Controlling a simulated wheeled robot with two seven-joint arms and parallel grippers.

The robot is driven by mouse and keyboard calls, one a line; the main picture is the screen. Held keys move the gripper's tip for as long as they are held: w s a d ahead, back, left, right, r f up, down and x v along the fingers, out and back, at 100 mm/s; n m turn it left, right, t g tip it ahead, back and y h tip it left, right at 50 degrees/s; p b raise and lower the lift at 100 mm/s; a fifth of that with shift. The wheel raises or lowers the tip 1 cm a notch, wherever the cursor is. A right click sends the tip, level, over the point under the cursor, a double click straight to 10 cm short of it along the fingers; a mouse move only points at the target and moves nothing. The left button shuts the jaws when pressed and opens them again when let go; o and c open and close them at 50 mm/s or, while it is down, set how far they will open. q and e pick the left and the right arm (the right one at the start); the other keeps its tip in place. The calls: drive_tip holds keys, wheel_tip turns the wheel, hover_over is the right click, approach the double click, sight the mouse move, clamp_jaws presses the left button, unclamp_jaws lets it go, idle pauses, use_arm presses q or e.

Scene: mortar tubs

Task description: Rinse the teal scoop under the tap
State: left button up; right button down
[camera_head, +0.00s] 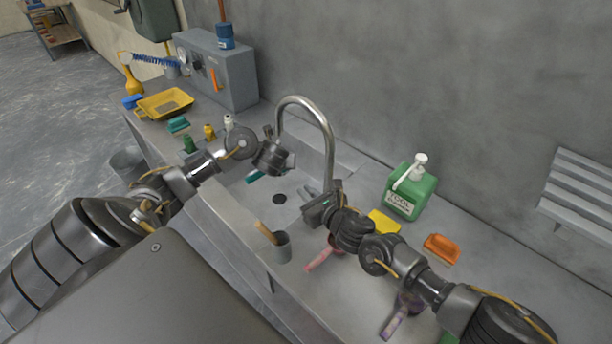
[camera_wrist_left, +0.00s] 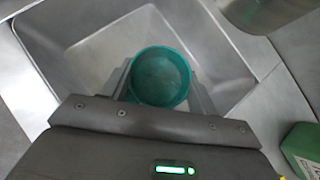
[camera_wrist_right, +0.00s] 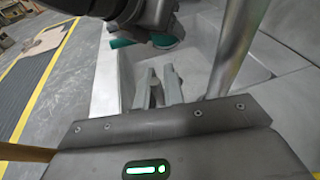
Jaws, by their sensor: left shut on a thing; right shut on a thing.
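My left gripper (camera_head: 274,158) is over the sink, near the spout end of the curved metal tap (camera_head: 316,108). It is shut on the teal scoop (camera_head: 256,177), mostly hidden by the gripper in the head view. The left wrist view shows the scoop's round bowl (camera_wrist_left: 160,76) between the fingers, above the basin (camera_wrist_left: 85,58). The right wrist view also shows the scoop (camera_wrist_right: 165,41). My right gripper (camera_head: 322,204) is near the tap's base. Its fingers (camera_wrist_right: 160,88) are closed around a small grey part, probably the tap lever, largely hidden. I see no clear water stream.
A grey cup with a wooden handle (camera_head: 281,247) stands at the sink's front edge. A yellow tray (camera_head: 164,104) and grey box (camera_head: 216,70) are at the left.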

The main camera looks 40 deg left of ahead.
use_arm(q)
drive_tip(key=shift+d, duration=0.1)
use_arm(e)
drive_tip(key=c, duration=1.5)
unclamp_jaws()
drive_tip(key=shift+d, duration=0.1)
drive_tip(key=v, duration=1.2)
use_arm(q)
drive_tip(key=shift+r, duration=0.1)
use_arm(e)
drive_tip(key=shift+r, duration=0.1)
